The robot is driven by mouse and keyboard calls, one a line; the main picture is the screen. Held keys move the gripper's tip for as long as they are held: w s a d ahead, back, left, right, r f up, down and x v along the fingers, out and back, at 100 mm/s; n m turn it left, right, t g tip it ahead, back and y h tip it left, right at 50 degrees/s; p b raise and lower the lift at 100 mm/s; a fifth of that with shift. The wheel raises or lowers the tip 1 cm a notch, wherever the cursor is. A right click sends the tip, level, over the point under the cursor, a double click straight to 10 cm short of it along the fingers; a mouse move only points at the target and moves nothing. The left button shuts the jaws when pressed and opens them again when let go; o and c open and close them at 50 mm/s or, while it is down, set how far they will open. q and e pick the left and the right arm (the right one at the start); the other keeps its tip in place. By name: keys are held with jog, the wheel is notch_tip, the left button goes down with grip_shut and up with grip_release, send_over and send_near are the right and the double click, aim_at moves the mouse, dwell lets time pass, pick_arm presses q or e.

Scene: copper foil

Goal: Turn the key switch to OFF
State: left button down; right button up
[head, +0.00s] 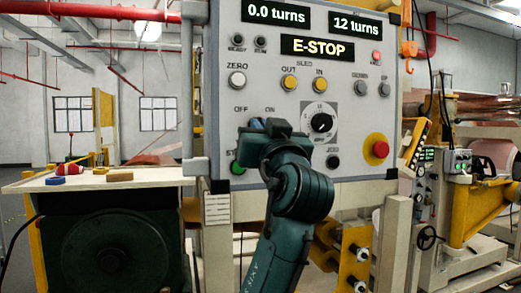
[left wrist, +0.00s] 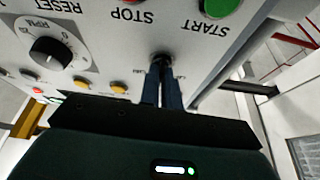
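The grey control panel (head: 219,80) faces me, with OFF and ON labels at its left middle. The key switch below those labels is hidden behind my left gripper (head: 262,125) in the head view. In the left wrist view, which shows the panel upside down, the dark key switch (left wrist: 161,60) sits at the tips of my left gripper's two blue fingers (left wrist: 163,88). The fingers are nearly together, with a narrow gap, and appear closed on the key. The key's exact angle is hidden between them. My right gripper is not in view.
The display (head: 317,47) reads E-STOP. A black dial (head: 321,123) and a red emergency button (head: 381,149) are right of my gripper. The green START button (left wrist: 220,7) is close to the key. A side table (head: 150,177) stands at left.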

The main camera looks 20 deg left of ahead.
pick_arm(q)
jog(key=shift+w+d+r+n+g+y+b, duration=0.1)
jog(key=shift+n+g+y+b, duration=0.5)
jog(key=shift+n, duration=1.1)
jog(key=shift+s+d+f+n+g+y+b, duration=0.1)
jog(key=shift+n+g+y+b, duration=0.5)
jog(key=shift+n, duration=1.1)
jog(key=shift+w+r+n+g+y+b, duration=0.1)
jog(key=shift+n+g+y+b, duration=0.5)
jog(key=shift+n, duration=1.1)
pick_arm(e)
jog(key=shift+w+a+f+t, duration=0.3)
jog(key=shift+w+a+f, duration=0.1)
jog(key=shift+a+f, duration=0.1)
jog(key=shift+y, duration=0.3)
pick_arm(q)
jog(key=c, duration=1.6)
grip_release()
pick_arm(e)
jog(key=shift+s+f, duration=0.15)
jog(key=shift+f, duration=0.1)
